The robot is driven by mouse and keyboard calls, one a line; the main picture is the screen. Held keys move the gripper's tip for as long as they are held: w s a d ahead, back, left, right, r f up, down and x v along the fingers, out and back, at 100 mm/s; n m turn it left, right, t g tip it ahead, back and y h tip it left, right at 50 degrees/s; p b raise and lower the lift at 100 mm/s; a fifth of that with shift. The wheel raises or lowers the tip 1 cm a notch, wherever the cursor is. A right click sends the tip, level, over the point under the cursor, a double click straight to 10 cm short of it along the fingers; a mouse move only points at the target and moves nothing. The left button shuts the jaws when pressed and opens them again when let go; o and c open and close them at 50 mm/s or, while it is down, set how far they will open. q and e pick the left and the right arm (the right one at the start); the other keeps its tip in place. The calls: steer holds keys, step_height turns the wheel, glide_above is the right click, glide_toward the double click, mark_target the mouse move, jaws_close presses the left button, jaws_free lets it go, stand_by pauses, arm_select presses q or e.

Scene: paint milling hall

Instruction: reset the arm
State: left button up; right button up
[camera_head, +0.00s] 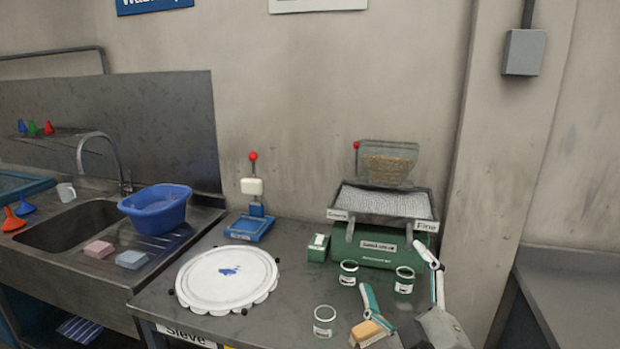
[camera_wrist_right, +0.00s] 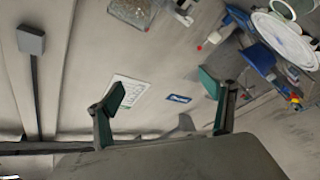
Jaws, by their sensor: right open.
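My right gripper (camera_head: 394,268) comes in at the lower right of the head view, above the front right of the steel table (camera_head: 290,300). Its two green-padded fingers are spread wide, with nothing between them. The right wrist view also shows the open, empty gripper (camera_wrist_right: 163,86), with the wall and its signs beyond, tilted in the picture. My left gripper is not in view. Part of the tabletop is hidden behind my right gripper and wrist.
A round white sieve (camera_head: 227,279) lies left. Beyond it are a blue basin (camera_head: 155,208) and a sink (camera_head: 70,226). A wall pillar (camera_head: 510,150) rises right.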

steer(key=s+d+f+m+g+h, duration=0.2)
steer(key=s+d+f+g+h, duration=0.15)
steer(key=d+f, duration=0.4)
steer(key=s+d+f+m+g+h, duration=0.1)
steer(key=s+d+f+g+h, duration=0.25)
steer(key=f, duration=0.75)
steer(key=s+d+f+m+g, duration=0.1)
steer(key=s+d+f+g, duration=0.2)
steer(key=s+d+f, duration=0.3)
steer(key=s+d+f+g, duration=0.3)
steer(key=s+d+f, duration=0.15)
steer(key=s, duration=0.45)
arm_select(q)
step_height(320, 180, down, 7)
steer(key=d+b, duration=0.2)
steer(key=b, duration=0.7)
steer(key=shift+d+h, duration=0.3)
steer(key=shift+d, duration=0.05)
arm_select(e)
steer(key=a+f+m+t+y, duration=0.1)
steer(key=a+f+t+y, duration=0.1)
steer(key=a+f, duration=0.6)
steer(key=w+a+f+m+t+y, duration=0.1)
steer(key=a+f+y, duration=0.3)
steer(key=f, duration=1.2)
steer(key=a+m, duration=0.1)
steer(key=a, duration=0.3)
steer(key=shift+a+f+t+y, duration=0.25)
steer(key=shift+t+y, duration=0.15)
